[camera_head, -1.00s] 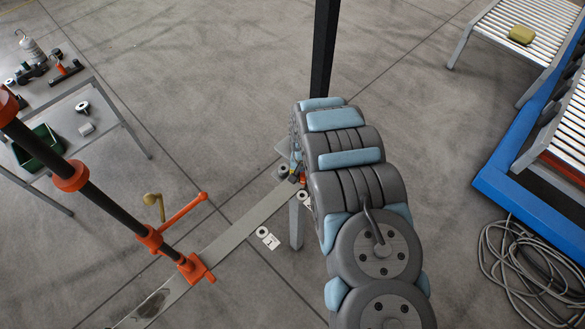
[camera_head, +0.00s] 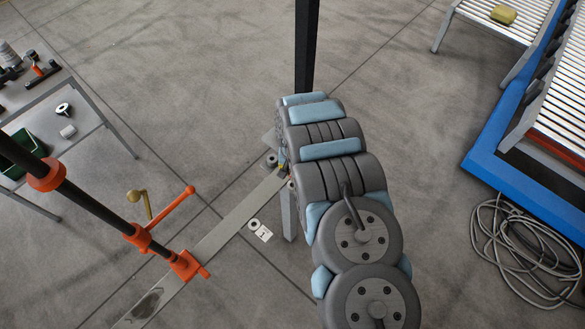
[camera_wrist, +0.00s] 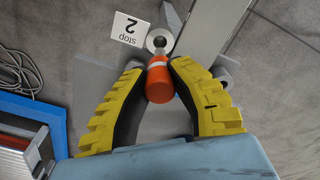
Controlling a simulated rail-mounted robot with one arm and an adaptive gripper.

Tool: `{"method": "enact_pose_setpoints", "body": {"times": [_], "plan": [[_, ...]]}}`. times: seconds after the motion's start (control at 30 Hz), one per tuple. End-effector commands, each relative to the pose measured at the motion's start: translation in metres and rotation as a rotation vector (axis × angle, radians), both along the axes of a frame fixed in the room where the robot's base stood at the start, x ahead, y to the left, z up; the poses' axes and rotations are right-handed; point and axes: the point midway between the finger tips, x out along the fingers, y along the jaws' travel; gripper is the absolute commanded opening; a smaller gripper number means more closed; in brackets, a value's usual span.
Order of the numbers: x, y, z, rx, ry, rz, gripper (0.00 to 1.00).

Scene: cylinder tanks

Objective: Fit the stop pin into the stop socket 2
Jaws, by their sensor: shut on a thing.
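The stop pin (camera_wrist: 160,84) shows in the wrist view as an orange cylinder with a pale band and a narrower far end. My gripper (camera_wrist: 157,66) is shut on it, with a yellow, black-padded finger on each side. The stop socket 2 (camera_wrist: 160,39) is a grey ring beside the "stop 2" label (camera_wrist: 129,29). The pin's far end overlaps the ring's near edge in this view; I cannot tell whether it touches or enters the hole. In the head view my arm hides the pin and most of my gripper.
A flat metal strip (camera_head: 232,222) runs along the floor, with a ring and "1" label (camera_head: 263,233) beside it. An orange-clamped dark post (camera_head: 95,208) stands at left. A side table (camera_head: 75,85) is further left. A blue-framed conveyor (camera_head: 515,195) and cable coil (camera_head: 525,255) lie right.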

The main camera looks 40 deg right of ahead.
Motion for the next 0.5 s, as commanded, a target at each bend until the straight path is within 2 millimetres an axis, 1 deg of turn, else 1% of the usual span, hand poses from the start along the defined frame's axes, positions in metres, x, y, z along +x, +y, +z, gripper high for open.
{"method": "enact_pose_setpoints", "body": {"times": [0.03, 0.2, 0.33, 0.5], "plan": [[0.0, 0.0, -0.007, 0.0, 0.0, 0.001, 0.0], [0.001, 0.0, -0.019, -0.001, -0.001, 0.002, 0.0], [0.001, 0.0, -0.025, -0.001, -0.001, 0.002, 0.0], [0.0, 0.0, -0.026, -0.001, 0.0, 0.001, 0.0]]}}
